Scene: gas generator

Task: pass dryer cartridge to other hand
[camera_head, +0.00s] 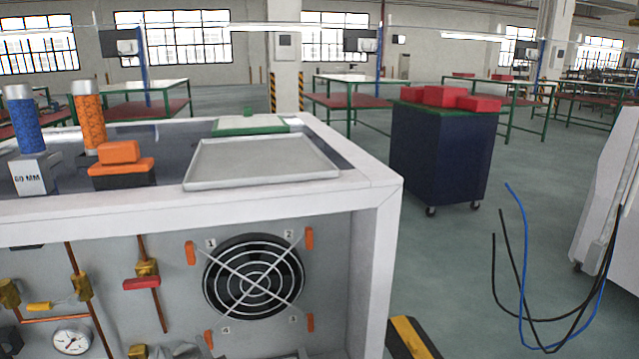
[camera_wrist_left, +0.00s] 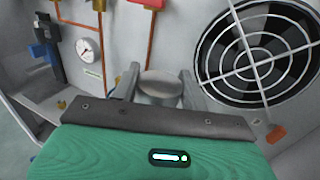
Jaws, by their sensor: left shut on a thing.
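In the left wrist view, my left gripper (camera_wrist_left: 160,88) is shut on a pale grey, round-ended thing (camera_wrist_left: 160,84), which looks like the dryer cartridge. Only its near end shows between the two grey fingers; the rest is hidden. They are in front of the generator's front panel, left of the fan in that view. In the head view, grey shapes at the bottom edge may be part of my left gripper, but they are too cut off to tell. My right gripper is in neither view.
The fan (camera_head: 253,277) sits in the panel under the white bench top. On top are an empty grey tray (camera_head: 262,163), an orange block (camera_head: 122,160), a blue cylinder (camera_head: 23,120) and an orange cylinder (camera_head: 88,115). A pressure gauge (camera_head: 71,341) and copper pipes lie left.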

